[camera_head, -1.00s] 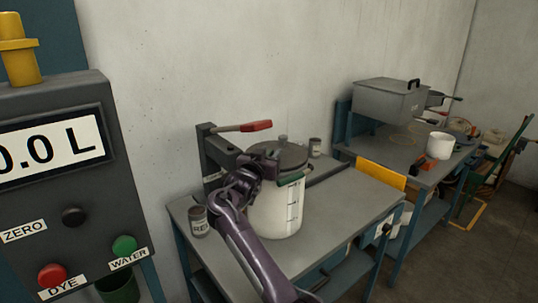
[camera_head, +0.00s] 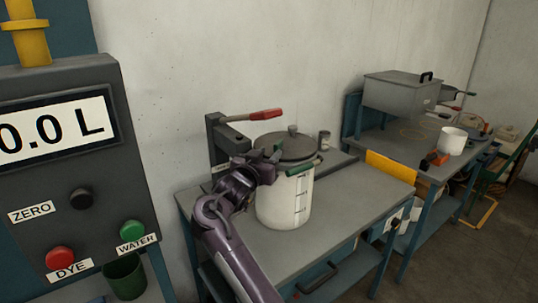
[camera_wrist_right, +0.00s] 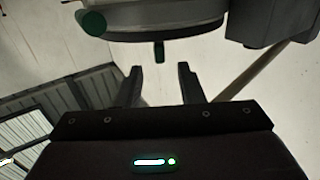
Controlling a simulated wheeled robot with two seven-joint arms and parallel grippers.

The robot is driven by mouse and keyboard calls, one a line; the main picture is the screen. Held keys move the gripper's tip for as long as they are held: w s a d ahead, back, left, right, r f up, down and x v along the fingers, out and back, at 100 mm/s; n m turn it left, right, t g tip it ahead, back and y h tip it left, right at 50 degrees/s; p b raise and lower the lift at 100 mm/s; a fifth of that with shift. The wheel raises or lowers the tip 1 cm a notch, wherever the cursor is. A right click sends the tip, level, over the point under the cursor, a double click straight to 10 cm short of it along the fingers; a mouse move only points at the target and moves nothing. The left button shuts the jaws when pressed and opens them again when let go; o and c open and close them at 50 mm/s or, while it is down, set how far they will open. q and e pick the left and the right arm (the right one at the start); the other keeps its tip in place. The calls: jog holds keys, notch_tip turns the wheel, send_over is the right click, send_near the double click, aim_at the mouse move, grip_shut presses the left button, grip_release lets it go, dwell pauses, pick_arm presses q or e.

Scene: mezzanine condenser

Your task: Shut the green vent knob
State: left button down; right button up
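A white pot (camera_head: 285,205) with a dark lid (camera_head: 284,147) stands on the near grey table. A small green piece (camera_head: 277,151), likely the vent knob, shows at the lid's left front, partly hidden by my gripper. A green bar handle (camera_head: 304,167) sits at the pot's front rim. My right gripper (camera_head: 270,160) is at the left of the lid. In the right wrist view its two fingers (camera_wrist_right: 159,80) are apart and empty. A small green tab (camera_wrist_right: 159,51) hangs just beyond the gap between them, and a round green end (camera_wrist_right: 93,22) is up left. My left gripper is not in view.
A red-handled lever stand (camera_head: 265,115) rises behind the pot, and a small can (camera_head: 324,140) stands behind it to the right. A control panel (camera_head: 105,200) with buttons is at the left. The near table's (camera_head: 345,205) right part is clear.

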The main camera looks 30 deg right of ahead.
jog(key=shift+f, duration=0.1)
jog(key=s+a+f+n+y, duration=0.4)
jog(key=s+a+f+y, duration=0.15)
jog(key=f, duration=0.35)
jog(key=s+a+f+n+y, duration=0.4)
jog(key=f+y, duration=0.2)
jog(key=f, duration=0.3)
jog(key=s+a+f+n+g+y, duration=0.1)
jog(key=s+a+f+n+g, duration=0.15)
jog(key=s, duration=0.65)
jog(key=s+a+f+n+g+y, duration=0.1)
jog(key=s+a+f+g, duration=0.15)
jog(key=s, duration=0.55)
jog(key=s+a+f+n+g+y, duration=0.1)
jog(key=s+a+n+g+y, duration=0.15)
jog(key=s, duration=0.65)
notch_tip(320, 180, down, 28)
jog(key=a+h, duration=0.1)
jog(key=s+d+f+g, duration=0.1)
jog(key=s+d+f, duration=0.1)
jog(key=s+f, duration=0.8)
jog(key=s+d+f+g, duration=0.1)
jog(key=s+f, duration=0.9)
jog(key=shift+s+d+f+m, duration=0.3)
jog(key=shift+s+d+f, duration=0.05)
jog(key=shift+s, duration=0.05)
